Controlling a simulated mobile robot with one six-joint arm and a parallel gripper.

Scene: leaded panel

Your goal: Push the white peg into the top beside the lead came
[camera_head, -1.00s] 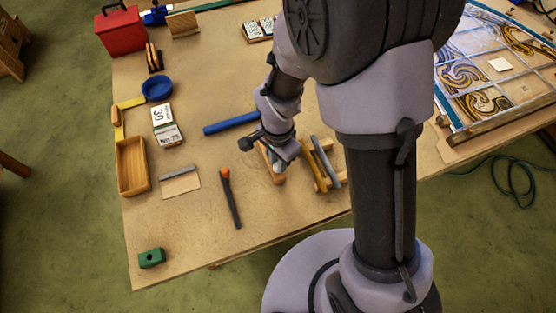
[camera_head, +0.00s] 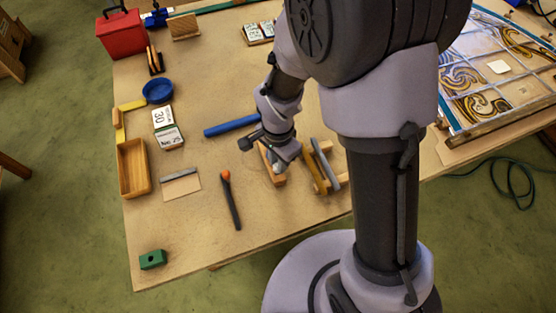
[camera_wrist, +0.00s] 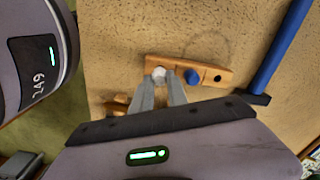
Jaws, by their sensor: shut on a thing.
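The white peg (camera_wrist: 159,72) shows as a pale round top between my fingertips in the wrist view. It is at the left end of a small orange-brown wooden block (camera_wrist: 176,66); how deep it sits in the block is hidden. My gripper (camera_wrist: 160,79) is shut on the peg. A blue peg (camera_wrist: 192,77) stands in the middle of the block, with a dark empty hole (camera_wrist: 217,78) to its right. In the head view my gripper (camera_head: 277,164) is over this block, partly hiding it.
A wooden rack with bars (camera_head: 322,170) stands close to the right of my gripper. A blue rod (camera_head: 231,125) lies behind left, and an orange-tipped tool (camera_head: 231,200) in front left. The wooden tray (camera_head: 148,165) is further left. The table's front left is mostly clear.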

